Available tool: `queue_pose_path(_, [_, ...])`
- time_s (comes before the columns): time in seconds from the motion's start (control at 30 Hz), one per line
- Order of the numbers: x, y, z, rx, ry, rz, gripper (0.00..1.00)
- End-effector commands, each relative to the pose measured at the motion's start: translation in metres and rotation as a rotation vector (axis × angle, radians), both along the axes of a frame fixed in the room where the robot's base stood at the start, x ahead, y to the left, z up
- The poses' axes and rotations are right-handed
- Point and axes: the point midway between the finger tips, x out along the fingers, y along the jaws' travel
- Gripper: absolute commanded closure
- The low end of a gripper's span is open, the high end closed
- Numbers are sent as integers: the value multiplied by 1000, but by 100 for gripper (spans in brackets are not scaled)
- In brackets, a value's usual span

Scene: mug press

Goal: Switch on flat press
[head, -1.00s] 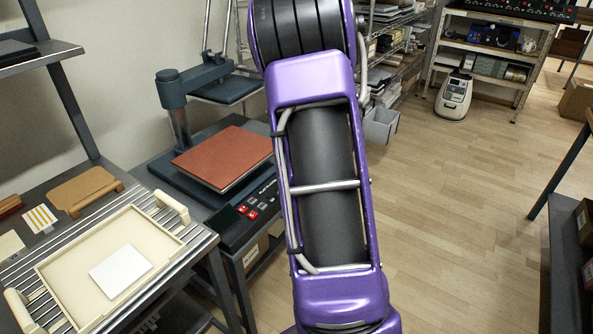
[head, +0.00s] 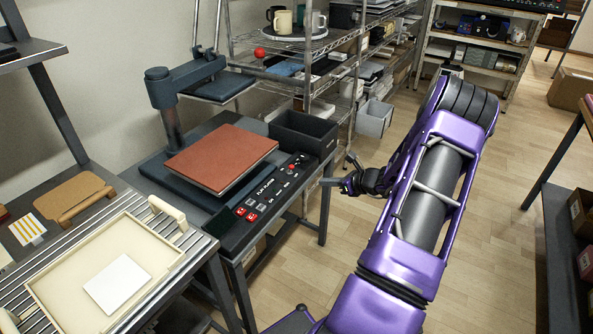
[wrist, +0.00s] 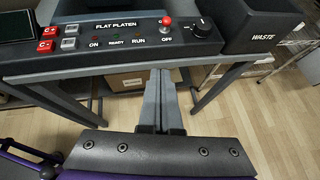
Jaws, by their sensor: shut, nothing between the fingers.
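The flat press (head: 222,158) stands on a dark bench left of centre in the head view, with a brown-red board on its bed. Its control panel (head: 268,196) runs along the front. In the wrist view the panel (wrist: 110,38) reads "FLAT PLATEN". A lever with a red ball (wrist: 165,21) stands at the OFF mark; the ON mark is further left. My gripper (wrist: 158,74) is shut and empty, its fingertips just below the panel's front edge in the picture. In the head view my gripper (head: 332,183) is right of the panel, clear of the lever.
A black dial (wrist: 203,27) and a dark WASTE bin (wrist: 262,28) sit right of the lever. Red and grey buttons (wrist: 47,38) are at the left. The bin (head: 303,134) also shows in the head view. Wire shelves stand behind; open floor lies right.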

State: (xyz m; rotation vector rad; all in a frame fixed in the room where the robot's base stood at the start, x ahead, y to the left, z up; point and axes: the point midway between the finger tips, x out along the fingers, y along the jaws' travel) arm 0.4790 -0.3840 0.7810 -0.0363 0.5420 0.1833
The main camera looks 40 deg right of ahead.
Motion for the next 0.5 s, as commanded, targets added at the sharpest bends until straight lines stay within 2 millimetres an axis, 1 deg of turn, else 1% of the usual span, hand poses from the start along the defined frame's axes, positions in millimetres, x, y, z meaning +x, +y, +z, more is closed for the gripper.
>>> queue_pose_path(0.03, [-3,-3,0,30,-18,-19,100])
queue_pose_path(0.2, [-6,-5,2,75,-50,-43,100])
queue_pose_path(0.5, [-6,-5,2,77,-50,-44,100])
